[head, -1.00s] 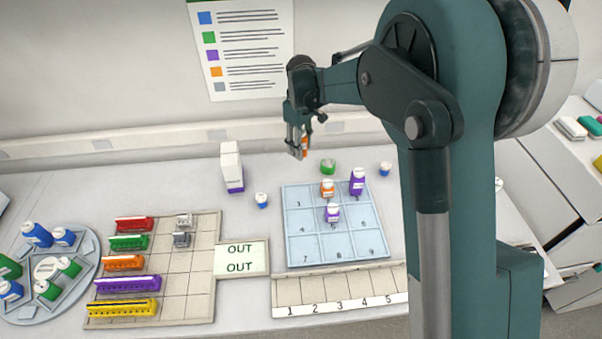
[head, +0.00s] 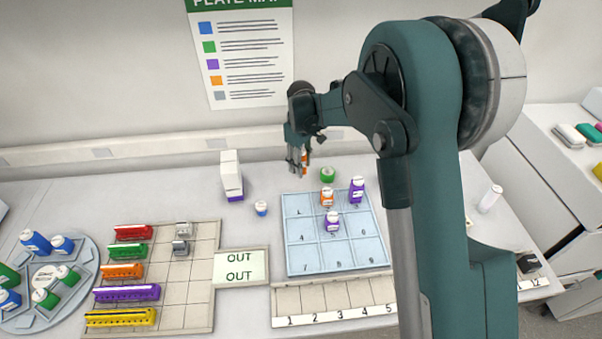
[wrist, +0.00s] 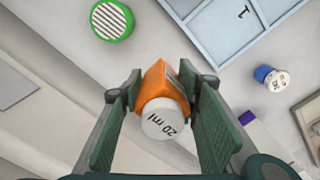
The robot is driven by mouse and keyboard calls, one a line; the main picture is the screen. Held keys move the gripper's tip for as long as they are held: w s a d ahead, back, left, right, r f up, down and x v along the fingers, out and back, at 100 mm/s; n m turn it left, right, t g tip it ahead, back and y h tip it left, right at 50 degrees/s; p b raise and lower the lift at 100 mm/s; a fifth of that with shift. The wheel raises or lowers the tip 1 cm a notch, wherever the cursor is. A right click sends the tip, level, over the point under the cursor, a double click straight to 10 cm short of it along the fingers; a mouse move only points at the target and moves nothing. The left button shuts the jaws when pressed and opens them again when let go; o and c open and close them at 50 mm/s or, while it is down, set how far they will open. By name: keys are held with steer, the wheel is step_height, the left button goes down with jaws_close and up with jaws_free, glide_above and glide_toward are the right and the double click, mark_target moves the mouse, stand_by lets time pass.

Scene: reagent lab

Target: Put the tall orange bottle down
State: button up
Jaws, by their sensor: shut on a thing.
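My gripper (head: 299,168) is shut on the tall orange bottle (wrist: 162,82), seen in the wrist view with its white cap marked "20 ml" toward the camera. In the head view only a sliver of the bottle (head: 306,160) shows beside the fingers. The gripper is over the back of the bench, behind the blue numbered tray (head: 303,262). I cannot tell whether the bottle's base touches the bench. A shorter orange bottle (head: 327,197) stands on the tray.
A green round container (head: 327,174) stands close to the right of my gripper. A blue bottle (head: 261,208) and a white and purple box (head: 231,175) stand to its left. Two purple bottles (head: 357,190) (head: 332,221) are on the tray. Bare bench lies between box and gripper.

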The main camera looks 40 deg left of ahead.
steer(key=shift+f, duration=0.4)
steer(key=shift+f, duration=0.15)
steer(key=shift+f, duration=1.75)
steer(key=shift+f, duration=0.15)
steer(key=o, duration=0.9)
steer(key=shift+r, duration=0.25)
step_height(320, 180, up, 12)
steer(key=shift+f, duration=0.1)
